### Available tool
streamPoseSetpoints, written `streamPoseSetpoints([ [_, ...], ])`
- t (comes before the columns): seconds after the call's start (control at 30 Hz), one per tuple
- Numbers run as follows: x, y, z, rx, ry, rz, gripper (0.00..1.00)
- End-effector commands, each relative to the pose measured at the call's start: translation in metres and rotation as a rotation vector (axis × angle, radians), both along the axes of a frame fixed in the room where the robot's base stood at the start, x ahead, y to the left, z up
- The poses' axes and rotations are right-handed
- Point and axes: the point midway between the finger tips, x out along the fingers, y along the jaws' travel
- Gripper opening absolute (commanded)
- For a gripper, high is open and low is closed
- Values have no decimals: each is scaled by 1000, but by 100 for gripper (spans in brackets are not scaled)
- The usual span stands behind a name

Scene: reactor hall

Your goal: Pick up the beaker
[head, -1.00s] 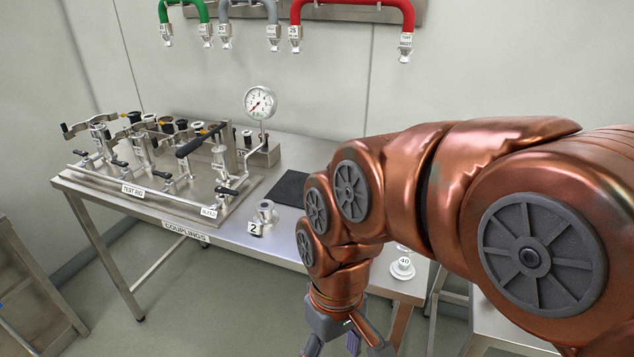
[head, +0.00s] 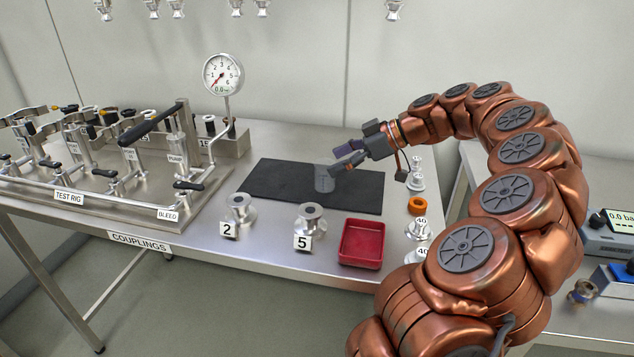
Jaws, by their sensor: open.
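The beaker (head: 323,183) is a small, clear, see-through vessel. It stands upright on the black mat (head: 275,184) on the steel bench. My gripper (head: 340,157) is at the beaker's upper right, its fingers pointing left toward it. The fingers are open and overlap the beaker's right edge in this view. I cannot tell whether they touch it or reach around it. No wrist view is given.
In front of the mat are coupling 2 (head: 239,209), coupling 5 (head: 310,219) and a red tray (head: 362,244). An orange ring (head: 417,204) and several metal fittings line the right edge. The test rig (head: 100,160) with its gauge (head: 223,76) fills the left.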

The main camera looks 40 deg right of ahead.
Motion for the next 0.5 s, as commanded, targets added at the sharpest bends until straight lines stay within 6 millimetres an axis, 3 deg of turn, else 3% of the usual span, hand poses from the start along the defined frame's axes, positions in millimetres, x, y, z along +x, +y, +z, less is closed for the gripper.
streamPoseSetpoints([
  [0.03,-2,-19,-9,-3,-29,-24,84],
  [0.1,-4,-35,-13,-12,-59,-40,84],
  [0.2,-6,-46,-17,-19,-78,-50,84],
  [0.5,9,-35,-28,-20,-82,-50,84],
])
